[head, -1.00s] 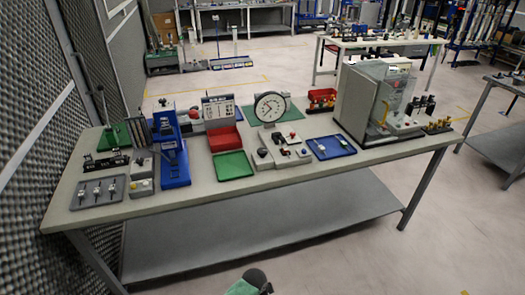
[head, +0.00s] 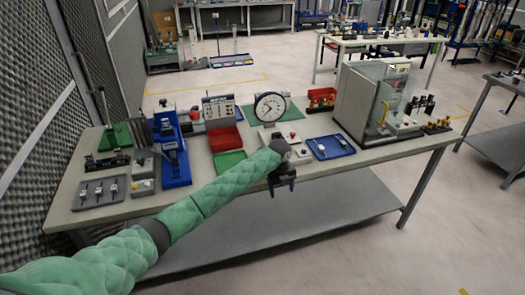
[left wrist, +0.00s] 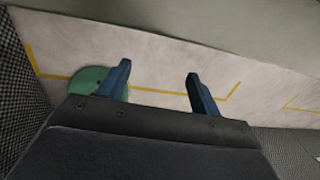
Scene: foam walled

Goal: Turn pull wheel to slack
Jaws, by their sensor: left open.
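A round white dial gauge (head: 270,107) with a dark rim stands at the back middle of the bench. In front of it a grey control base (head: 301,155) carries small knobs, one of them red (head: 293,135). I cannot tell which part is the pull wheel; my arm covers some of this base. My left gripper (head: 283,188) is at the bench's front edge, just in front of the base, pointing down and apart from the knobs. In the left wrist view its two blue fingers (left wrist: 158,80) are spread with nothing between them. My right gripper is out of view.
A blue tray (head: 330,147) lies right of the base and a grey cabinet (head: 358,95) stands beyond it. A red bin (head: 225,139), green tray (head: 228,160) and blue press (head: 173,150) are to the left. Floor in front of the bench is clear.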

